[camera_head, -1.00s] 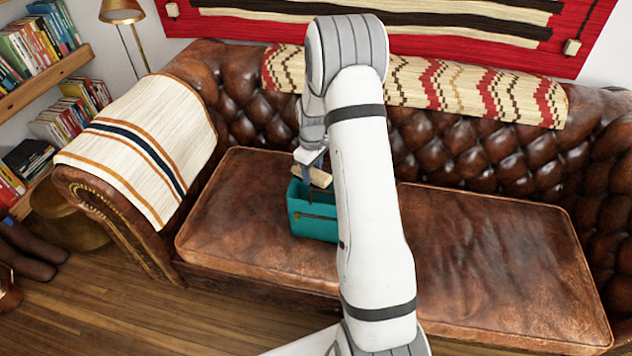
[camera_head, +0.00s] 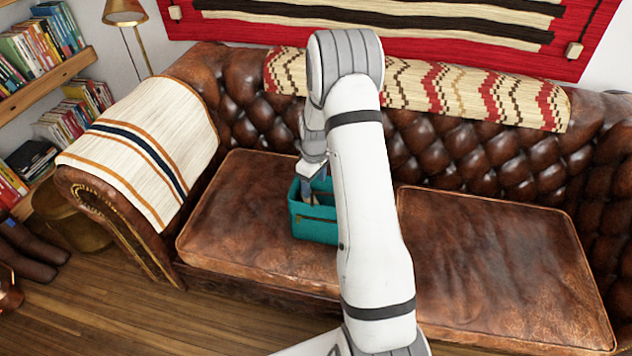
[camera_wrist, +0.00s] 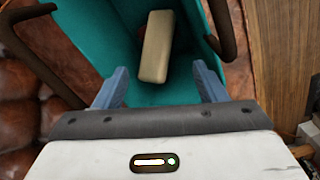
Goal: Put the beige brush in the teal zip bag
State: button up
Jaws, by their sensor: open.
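The teal zip bag (camera_head: 315,228) stands open on the left seat cushion, partly hidden behind my arm. Its teal inner walls (camera_wrist: 108,38) fill the middle of the wrist view. The beige brush (camera_wrist: 157,46) lies inside the bag, with its pale block-shaped side showing, apart from my fingers. Its far end is dark and hard to make out. My gripper (camera_wrist: 158,82) is open and empty over the bag's mouth, its two blue fingers spread on either side below the brush in the picture. In the head view the gripper (camera_head: 312,180) is at the bag's opening, mostly covered by my arm.
Two dark brown bag handles, left (camera_wrist: 40,62) and right (camera_wrist: 224,30), curve close beside my fingers. The brown leather sofa (camera_head: 480,255) has a tufted backrest behind the bag. The right cushion is clear. A striped blanket (camera_head: 140,145) covers the left armrest.

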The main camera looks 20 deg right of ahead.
notch_tip(320, 180, up, 12)
jog(key=s+a+r+m+t, duration=0.1)
jog(key=s+a+r+m, duration=0.15)
jog(key=s+r, duration=0.35)
jog(key=s+a+r+m, duration=0.1)
jog(key=s+a+r, duration=0.3)
jog(key=s+r, duration=0.2)
jog(key=s+a+r+m, duration=0.1)
jog(key=s+a, duration=0.1)
jog(key=s, duration=0.6)
jog(key=s+a+r+m+t, duration=0.1)
jog(key=s+a+m, duration=0.1)
jog(key=s, duration=0.7)
jog(key=shift+a+r+p, duration=0.2)
jog(key=shift+r+p, duration=0.05)
jog(key=shift+p, duration=0.15)
jog(key=shift+r, duration=0.1)
